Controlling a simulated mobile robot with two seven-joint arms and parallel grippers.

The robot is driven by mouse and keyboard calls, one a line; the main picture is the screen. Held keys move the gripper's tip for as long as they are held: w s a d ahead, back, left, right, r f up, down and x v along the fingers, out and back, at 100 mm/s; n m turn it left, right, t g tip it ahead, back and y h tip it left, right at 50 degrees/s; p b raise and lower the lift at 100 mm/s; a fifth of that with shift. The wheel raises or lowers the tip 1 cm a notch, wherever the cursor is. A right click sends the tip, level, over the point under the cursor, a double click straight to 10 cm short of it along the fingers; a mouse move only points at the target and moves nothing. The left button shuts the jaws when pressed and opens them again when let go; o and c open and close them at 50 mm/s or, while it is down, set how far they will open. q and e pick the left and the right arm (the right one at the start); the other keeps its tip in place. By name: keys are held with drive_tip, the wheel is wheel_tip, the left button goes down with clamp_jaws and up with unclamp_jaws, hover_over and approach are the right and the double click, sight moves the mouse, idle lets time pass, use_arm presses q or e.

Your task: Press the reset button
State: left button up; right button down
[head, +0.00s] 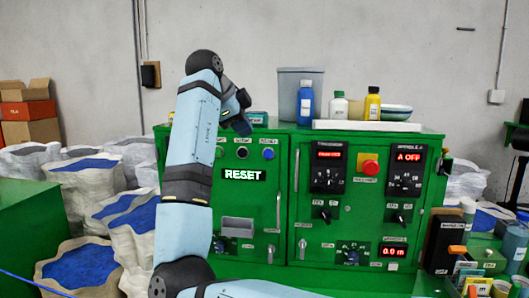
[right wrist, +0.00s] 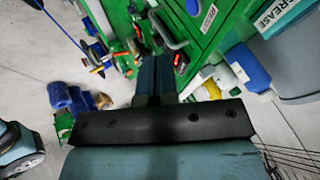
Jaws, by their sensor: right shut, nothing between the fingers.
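A green control cabinet (head: 259,205) stands ahead, with a lit RESET sign (head: 243,175) on its left door. Above the sign are a black button (head: 242,152) and a blue button (head: 268,154); their small labels are too blurred to read. My right arm rises in front of the door's left part and hides what lies behind it. My right gripper (head: 242,126) points down near the cabinet's top edge, above the black button. In the right wrist view its fingers (right wrist: 155,68) are shut and empty. I cannot tell its distance from the panel. My left gripper is not in view.
A red emergency-type knob (head: 370,167) and displays are on the right door. A grey bin (head: 300,92), a blue bottle (head: 305,104) and a yellow bottle (head: 372,105) stand on top. Sacks (head: 85,185) stand left; clutter is at right.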

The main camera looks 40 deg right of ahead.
sight(265, 151)
drive_tip(key=p+x, duration=0.1)
drive_tip(key=x, duration=0.2)
drive_tip(key=w+d+p+x, duration=0.1)
drive_tip(key=x, duration=0.3)
drive_tip(key=r+p+x, duration=0.1)
drive_tip(key=x, duration=0.3)
drive_tip(key=shift+w+d, duration=0.25)
drive_tip(key=shift+w, duration=0.05)
drive_tip(key=shift+w+d+f, duration=0.1)
drive_tip(key=shift+w+d, duration=0.35)
drive_tip(key=shift+d, duration=0.05)
